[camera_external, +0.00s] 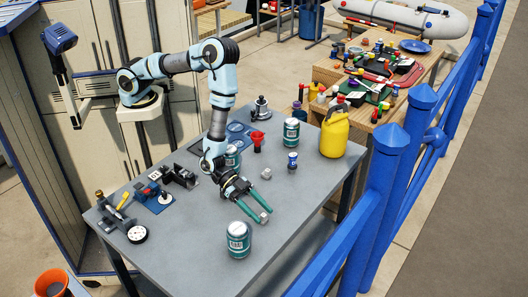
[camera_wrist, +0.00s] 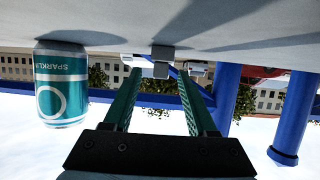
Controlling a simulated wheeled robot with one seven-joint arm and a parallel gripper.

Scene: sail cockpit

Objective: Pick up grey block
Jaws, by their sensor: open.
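The wrist view is upside down. In it the fingers of my gripper (camera_wrist: 162,70) are spread, and a small grey blocky shape (camera_wrist: 162,52) shows against the tabletop beyond the gap; I cannot tell for sure that it is the same block.
A teal can (camera_external: 238,240) stands near the front edge, close to my gripper; it also shows in the wrist view (camera_wrist: 61,85). Blue fence posts (camera_external: 375,190) flank the right.

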